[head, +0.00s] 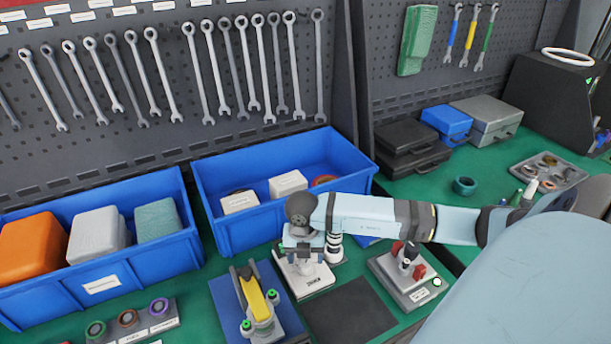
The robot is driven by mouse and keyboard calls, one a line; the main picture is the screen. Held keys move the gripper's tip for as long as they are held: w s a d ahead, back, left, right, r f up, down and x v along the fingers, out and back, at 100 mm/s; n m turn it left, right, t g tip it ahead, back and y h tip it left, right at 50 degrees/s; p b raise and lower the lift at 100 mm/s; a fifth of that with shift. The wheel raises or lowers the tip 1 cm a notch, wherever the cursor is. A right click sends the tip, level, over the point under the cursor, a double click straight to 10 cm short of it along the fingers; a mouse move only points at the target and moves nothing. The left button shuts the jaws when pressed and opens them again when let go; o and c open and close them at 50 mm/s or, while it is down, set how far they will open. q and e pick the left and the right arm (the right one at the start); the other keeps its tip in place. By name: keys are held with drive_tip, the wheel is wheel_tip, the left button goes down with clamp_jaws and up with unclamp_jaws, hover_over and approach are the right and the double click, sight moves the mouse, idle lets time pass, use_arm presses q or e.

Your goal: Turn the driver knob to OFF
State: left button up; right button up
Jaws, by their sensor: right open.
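My right arm reaches in from the right. My right gripper (304,258) points down over a small white device with a dark label (312,284) on the bench, just in front of the right blue bin. It is open; whether its fingers touch anything is too small to tell. I cannot clearly pick out the driver knob or its setting; the gripper covers the top of the white device. A grey unit (398,288) with red parts, a label and a green light stands to its right. My left gripper is not in view.
A yellow-topped fixture (258,301) stands on a blue mat at left. A bare dark mat (350,312) lies in front of the white device. Blue bins (222,228) stand behind, below a pegboard of wrenches. A ring holder (133,326) is at front left.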

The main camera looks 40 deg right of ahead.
sight(306, 266)
drive_tip(key=shift+f, duration=1.3)
drive_tip(key=c, duration=0.9)
drive_tip(key=shift+c, duration=0.2)
